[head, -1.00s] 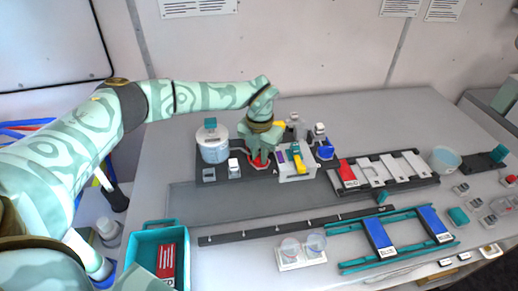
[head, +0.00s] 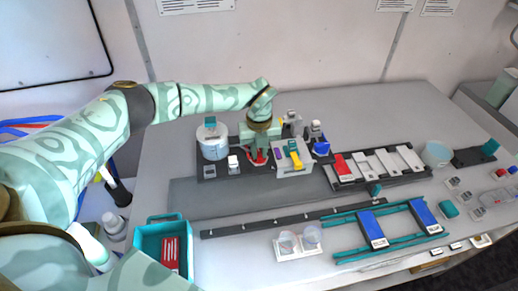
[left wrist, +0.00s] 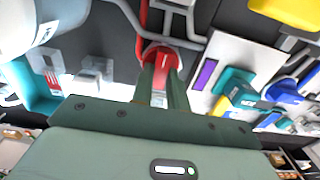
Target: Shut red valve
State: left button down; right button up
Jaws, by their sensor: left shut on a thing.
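The red valve (head: 258,160) sits on the dark base plate of the proportioner, between the clear tank and the light panel. In the left wrist view the red valve (left wrist: 160,57) is a round red knob with red pipe leading up from it. My left gripper (head: 258,148) points down at the valve from above. In the left wrist view my left gripper (left wrist: 161,75) has its two fingers on either side of the red knob's grip, shut on it. The fingers hide part of the knob. My right gripper is not in view.
A clear tank with a teal cap (head: 213,142) stands left of the valve. A light panel with a yellow handle (head: 294,155) and a blue knob (head: 321,149) are close on the right. A teal bin (head: 147,240) stands at the front left. The table's back is clear.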

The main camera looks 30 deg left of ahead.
aim_at(260, 154)
pick_arm(q)
jog(key=shift+w+r, duration=0.1)
jog(key=shift+r, duration=0.05)
dwell(0.3)
jog(key=c, duration=1.4)
grip_release()
notch_tip(260, 154, up, 16)
jog(key=shift+r+b, duration=0.1)
jog(key=shift+b, duration=0.45)
